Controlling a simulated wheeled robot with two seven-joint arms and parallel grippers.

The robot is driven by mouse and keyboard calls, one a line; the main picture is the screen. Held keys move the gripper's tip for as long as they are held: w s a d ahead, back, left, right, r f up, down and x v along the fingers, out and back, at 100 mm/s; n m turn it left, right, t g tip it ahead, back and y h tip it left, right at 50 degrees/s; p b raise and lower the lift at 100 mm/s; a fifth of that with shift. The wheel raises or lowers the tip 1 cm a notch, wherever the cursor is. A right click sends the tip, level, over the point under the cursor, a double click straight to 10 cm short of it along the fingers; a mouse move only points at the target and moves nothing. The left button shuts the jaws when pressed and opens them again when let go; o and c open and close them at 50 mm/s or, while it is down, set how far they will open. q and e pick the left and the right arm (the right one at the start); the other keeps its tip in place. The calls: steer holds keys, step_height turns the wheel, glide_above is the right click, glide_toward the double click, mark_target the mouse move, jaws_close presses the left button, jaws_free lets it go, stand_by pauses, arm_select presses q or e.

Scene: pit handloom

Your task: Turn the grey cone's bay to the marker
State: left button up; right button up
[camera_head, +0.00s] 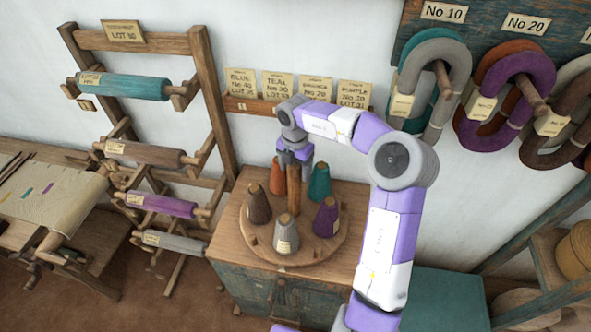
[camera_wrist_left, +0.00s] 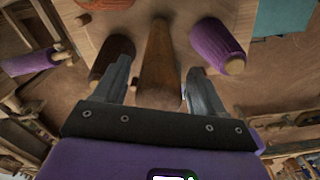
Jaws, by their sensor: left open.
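The round wooden turntable (camera_head: 262,250) sits on a cabinet and carries several yarn cones around a central wooden post (camera_head: 293,190). The grey cone (camera_head: 286,235) stands at the near edge. The brown cone (camera_head: 258,205) is to its left and the purple cone (camera_head: 326,217) to its right. The orange cone (camera_head: 277,177) and the teal cone (camera_head: 319,183) are behind. My left gripper (camera_head: 294,162) points down over the post's top. In the left wrist view its open fingers (camera_wrist_left: 160,80) are on either side of the post (camera_wrist_left: 158,55). I cannot make out the marker. My right gripper is not in view.
A rack with yarn rollers (camera_head: 122,87) stands left of the cabinet (camera_head: 232,275). Label cards (camera_head: 277,86) and yarn hanks (camera_head: 430,85) hang on the wall behind. A teal chest (camera_head: 445,300) is on the right.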

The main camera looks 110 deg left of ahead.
arm_select(q)
step_height(320, 180, up, 6)
steer(key=shift+r, duration=0.2)
stand_by(0.6)
